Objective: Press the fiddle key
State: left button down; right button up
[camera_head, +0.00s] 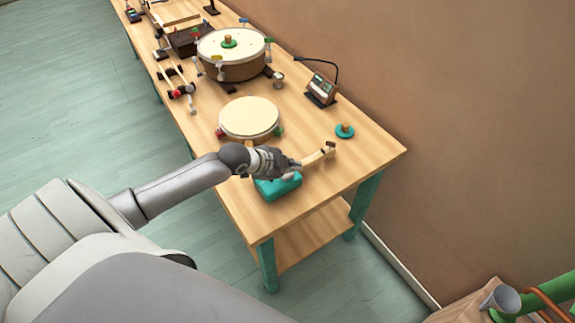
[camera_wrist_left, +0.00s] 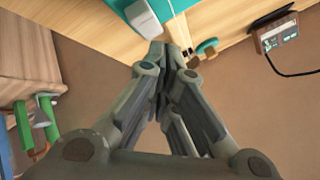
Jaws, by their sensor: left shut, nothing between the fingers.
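A teal box (camera_head: 277,187) sits near the table's near end, with a pale wooden arm (camera_head: 317,157) reaching right from it to a small dark end piece. I cannot tell for certain which part is the fiddle key. My left gripper (camera_head: 294,168) is shut and empty, just above the box and beside the arm's near end; whether it touches is unclear. My right gripper is not in view.
A round cream pad (camera_head: 249,117) and a large drum (camera_head: 232,54) stand farther back. Bare tabletop lies at the near right corner. A wall runs along the right.

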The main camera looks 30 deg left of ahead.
pick_arm(q)
jog(key=shift+f, duration=0.1)
dwell(0.3)
jog(key=shift+f, duration=0.35)
jog(key=shift+f+b, duration=0.35)
jog(key=shift+f, duration=0.2)
dwell(0.7)
jog(key=shift+r, duration=0.1)
jog(key=shift+r+p, duration=0.9)
jog(key=shift+p, duration=0.2)
notch_tip(320, 180, up, 5)
jog(key=p, duration=0.5)
dwell(2.4)
